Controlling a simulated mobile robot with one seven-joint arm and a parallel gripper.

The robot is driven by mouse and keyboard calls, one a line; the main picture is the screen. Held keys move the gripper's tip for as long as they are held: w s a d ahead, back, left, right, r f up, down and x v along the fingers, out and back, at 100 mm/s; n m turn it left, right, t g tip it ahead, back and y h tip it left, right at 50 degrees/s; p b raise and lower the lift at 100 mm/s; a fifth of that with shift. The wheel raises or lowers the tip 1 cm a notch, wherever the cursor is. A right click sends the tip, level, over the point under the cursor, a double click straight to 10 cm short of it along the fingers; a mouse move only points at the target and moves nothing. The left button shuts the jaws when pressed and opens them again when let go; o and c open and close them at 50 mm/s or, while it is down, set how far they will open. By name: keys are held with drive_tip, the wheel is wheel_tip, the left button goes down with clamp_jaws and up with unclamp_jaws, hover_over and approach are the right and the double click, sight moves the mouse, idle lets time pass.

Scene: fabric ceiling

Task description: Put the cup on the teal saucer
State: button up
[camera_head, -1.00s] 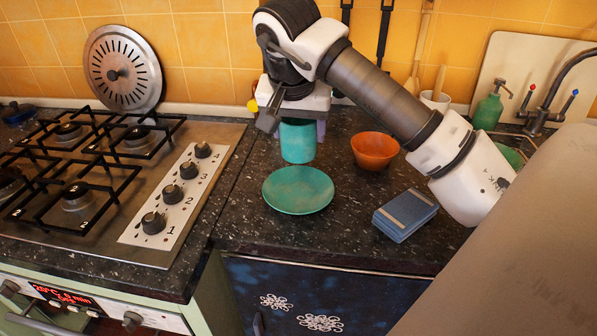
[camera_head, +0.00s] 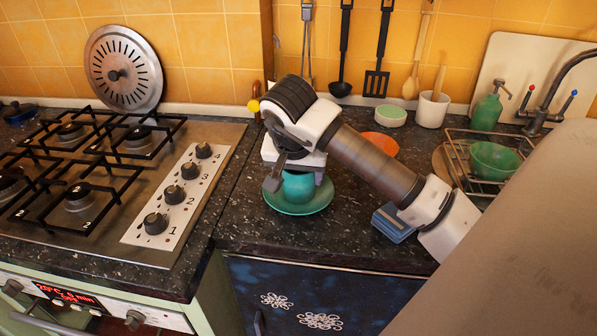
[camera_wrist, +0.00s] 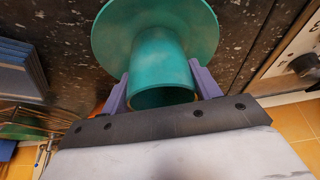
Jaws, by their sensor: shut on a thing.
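The teal cup (camera_head: 298,186) is upright over the teal saucer (camera_head: 318,203), and in the head view it hides part of the saucer. In the wrist view the cup (camera_wrist: 163,66) stands between the purple fingers of my gripper (camera_wrist: 160,92), which is shut on it. The saucer (camera_wrist: 112,32) spreads out beyond the cup's base there. The cup's base looks at or very close to the saucer's surface; I cannot tell whether they touch.
A blue box (camera_head: 392,224) lies right of the saucer, under my arm. An orange bowl (camera_head: 381,145) is partly hidden behind my arm. A dish rack (camera_head: 462,160) with a green bowl (camera_head: 495,160) stands at the right. The stove (camera_head: 180,210) is at the left.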

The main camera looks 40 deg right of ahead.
drive_tip(key=shift+f, duration=0.15)
drive_tip(key=o, duration=1.1)
drive_tip(key=shift+r, duration=0.25)
drive_tip(key=b+v, duration=0.1)
drive_tip(key=v, duration=1.1)
drive_tip(key=shift+b, duration=0.4)
